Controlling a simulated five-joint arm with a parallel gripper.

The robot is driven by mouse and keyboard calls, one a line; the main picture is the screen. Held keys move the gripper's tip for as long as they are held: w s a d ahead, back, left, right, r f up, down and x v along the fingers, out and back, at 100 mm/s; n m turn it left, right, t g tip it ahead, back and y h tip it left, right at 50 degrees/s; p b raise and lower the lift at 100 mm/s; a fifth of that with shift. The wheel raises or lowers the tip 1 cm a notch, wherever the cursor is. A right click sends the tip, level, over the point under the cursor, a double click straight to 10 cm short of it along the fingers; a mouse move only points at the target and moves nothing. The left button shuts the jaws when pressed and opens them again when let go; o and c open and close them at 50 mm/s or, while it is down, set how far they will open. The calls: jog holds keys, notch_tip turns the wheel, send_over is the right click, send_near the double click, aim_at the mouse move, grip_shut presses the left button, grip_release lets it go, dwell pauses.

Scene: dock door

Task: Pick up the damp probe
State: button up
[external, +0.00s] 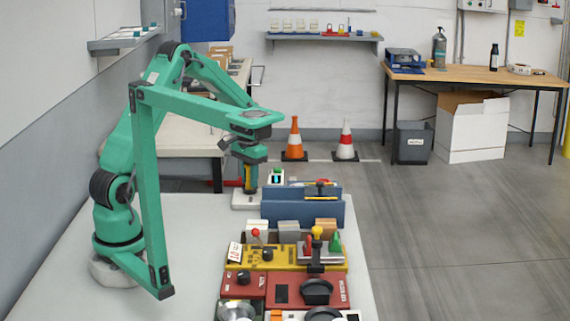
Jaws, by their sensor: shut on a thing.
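My green arm reaches over the far part of the bench. My gripper (250,166) points down there and is shut on a small upright dark and yellow thing, which I take to be the damp probe (250,181). The fingers cover part of it, and its details are too small to read. A light grey block (244,201) is directly below it. I cannot tell whether the probe's lower end touches the block or hangs just above it.
A blue open-topped holder (302,211) stands just right of the gripper. A small white device (276,175) is beside the probe. Nearer are a yellow panel (278,258) and red panels (242,285) with knobs. The pale bench top (190,255) is bare left of the panels.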

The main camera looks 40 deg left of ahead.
jog(key=shift+r, duration=0.1)
jog(key=shift+r, duration=0.5)
notch_tip(320, 180, up, 3)
jog(key=shift+r, duration=0.15)
jog(key=s+d+r, duration=0.4)
jog(key=d+r, duration=0.2)
jog(key=d, duration=0.5)
jog(key=shift+r, duration=0.3)
